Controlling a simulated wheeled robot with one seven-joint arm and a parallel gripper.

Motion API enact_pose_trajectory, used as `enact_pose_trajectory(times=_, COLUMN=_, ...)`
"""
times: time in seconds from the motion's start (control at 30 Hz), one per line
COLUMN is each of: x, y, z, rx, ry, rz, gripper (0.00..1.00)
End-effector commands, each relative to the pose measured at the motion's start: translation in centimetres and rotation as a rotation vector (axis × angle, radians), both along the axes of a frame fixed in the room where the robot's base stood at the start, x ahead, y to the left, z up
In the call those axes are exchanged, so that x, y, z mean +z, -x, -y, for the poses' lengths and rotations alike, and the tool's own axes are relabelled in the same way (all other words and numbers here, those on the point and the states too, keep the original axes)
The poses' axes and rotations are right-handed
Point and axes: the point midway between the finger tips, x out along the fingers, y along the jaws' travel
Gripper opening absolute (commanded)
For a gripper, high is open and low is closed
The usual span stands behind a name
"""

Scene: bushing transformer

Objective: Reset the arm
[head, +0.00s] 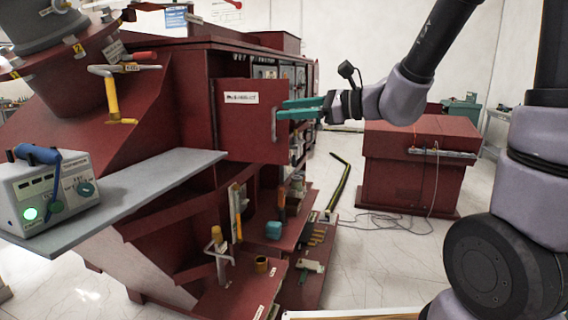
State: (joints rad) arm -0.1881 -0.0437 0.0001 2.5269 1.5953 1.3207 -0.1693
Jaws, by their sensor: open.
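My gripper (284,109) has teal fingers that point left in the head view. The two fingers are apart, one above the other, with nothing seen between them. They are in front of the right part of a red cabinet door (240,125) with a white label and a vertical metal handle (273,124). The fingertips look close to the handle; I cannot tell whether they touch it. My arm reaches in from the upper right, and its wrist is to the right of the door.
A grey shelf (130,195) at left holds a meter box (45,195) with a green light. Lower red shelves (240,290) carry several small parts. A red chest (410,180) stands behind my arm, with cables on the floor. White floor (345,225) lies between.

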Motion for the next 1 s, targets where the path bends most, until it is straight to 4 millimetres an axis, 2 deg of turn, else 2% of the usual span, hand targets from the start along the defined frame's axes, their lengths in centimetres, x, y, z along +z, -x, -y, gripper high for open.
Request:
enact_pose_trajectory(times=0.03, x=0.8, y=2.0, z=0.5, rx=0.066, ry=0.088, rz=0.078, gripper=0.45)
enact_pose_trajectory(times=0.13, x=0.5, y=5.8, z=2.1, rx=0.197, ry=0.303, rz=0.218, gripper=0.45)
enact_pose_trajectory(times=0.27, x=-0.6, y=9.2, z=6.0, rx=0.322, ry=0.618, rz=0.404, gripper=0.45)
enact_pose_trajectory(times=0.33, x=-1.1, y=10.4, z=8.8, rx=0.369, ry=0.802, rz=0.503, gripper=0.45)
enact_pose_trajectory(times=0.5, x=-0.8, y=11.6, z=16.1, rx=0.429, ry=1.227, rz=0.697, gripper=0.45)
enact_pose_trajectory(times=0.63, x=0.3, y=11.9, z=20.1, rx=0.444, ry=1.453, rz=0.781, gripper=0.45)
enact_pose_trajectory(times=0.7, x=0.8, y=11.9, z=21.4, rx=0.446, ry=1.528, rz=0.805, gripper=0.45)
enact_pose_trajectory(times=0.8, x=1.2, y=12.0, z=22.3, rx=0.449, ry=1.579, rz=0.819, gripper=0.45)
enact_pose_trajectory(times=1.0, x=1.2, y=12.0, z=22.4, rx=0.452, ry=1.585, rz=0.820, gripper=0.45)
